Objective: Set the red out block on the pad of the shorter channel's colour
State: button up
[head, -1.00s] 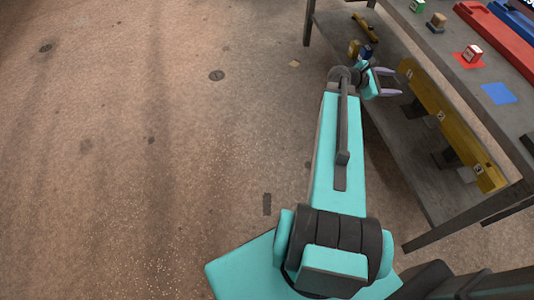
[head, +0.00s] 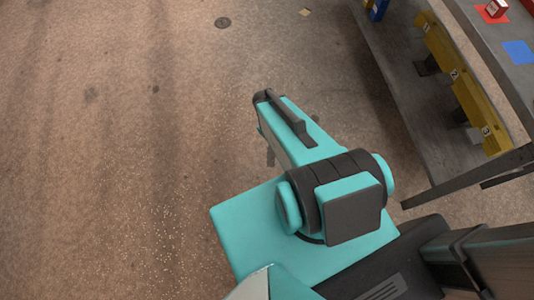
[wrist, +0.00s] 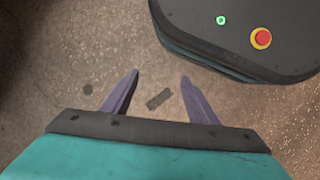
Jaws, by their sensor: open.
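A red block (head: 495,9) with a pale label sits at the top right of the head view, on or over a red pad (head: 481,11). A blue pad (head: 518,52) lies bare on the bench top nearer to me. The channels are outside both current views. My gripper (wrist: 160,76) shows in the wrist view with its two purple fingers apart and nothing between them. In the head view my gripper is hidden or out of frame, well away from the block.
The bench top (head: 508,78) runs along the right of the head view. Below it, a shelf (head: 415,120) carries a yellow rail (head: 462,82) with numbered labels and a blue item (head: 378,9). The floor to the left is clear.

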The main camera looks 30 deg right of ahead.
jog(key=s+a+f+m+g+y, duration=0.1)
jog(key=s+a+f+m+y, duration=0.1)
jog(key=s+a, duration=0.6)
jog(key=a+f, duration=0.1)
jog(key=a, duration=0.2)
jog(key=shift+m+g, duration=0.3)
jog(key=shift+g, duration=0.1)
jog(key=shift+w+r+p, duration=0.1)
jog(key=shift+r+p, duration=1.65)
jog(key=shift+p, duration=0.1)
